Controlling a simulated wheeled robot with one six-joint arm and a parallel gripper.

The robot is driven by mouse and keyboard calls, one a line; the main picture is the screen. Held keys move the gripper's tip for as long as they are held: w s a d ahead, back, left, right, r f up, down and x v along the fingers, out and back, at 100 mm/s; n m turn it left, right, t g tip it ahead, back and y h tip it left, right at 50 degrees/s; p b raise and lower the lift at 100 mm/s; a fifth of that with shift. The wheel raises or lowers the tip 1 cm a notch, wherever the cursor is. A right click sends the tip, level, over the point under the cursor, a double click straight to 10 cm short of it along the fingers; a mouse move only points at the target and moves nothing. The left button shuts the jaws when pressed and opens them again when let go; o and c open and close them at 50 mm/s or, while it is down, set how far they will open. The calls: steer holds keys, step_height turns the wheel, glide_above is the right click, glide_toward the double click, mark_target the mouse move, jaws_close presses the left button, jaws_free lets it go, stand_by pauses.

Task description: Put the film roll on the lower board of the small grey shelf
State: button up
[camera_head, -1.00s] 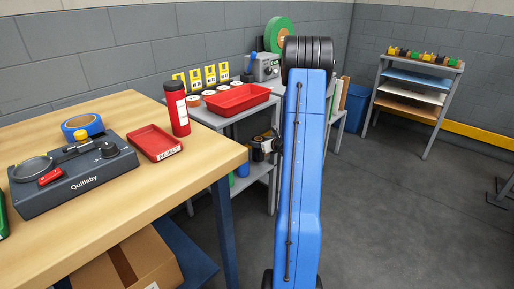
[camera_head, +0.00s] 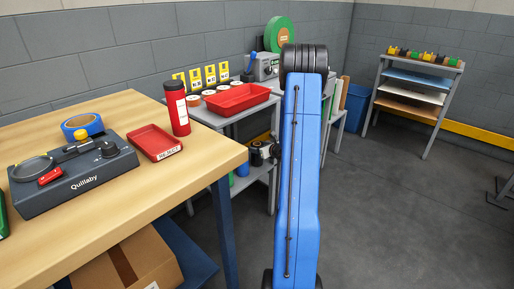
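A small grey shelf (camera_head: 232,128) stands behind the wooden bench, with a top board and a lower board (camera_head: 258,191). The end of my arm with my gripper (camera_head: 262,153) shows only in part, left of the arm, between the shelf's boards. Its fingers and anything in them cannot be made out.
The wooden bench (camera_head: 200,160) fills the left, with a red tray (camera_head: 154,143), a red flask and a grey device. A red tray (camera_head: 238,98) and small rolls lie on the shelf top. A grey rack (camera_head: 436,115) stands back right.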

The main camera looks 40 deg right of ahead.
steer(key=shift+r, duration=0.1)
steer(key=v, duration=1.2)
steer(key=shift+s+d, duration=0.1)
stand_by(0.3)
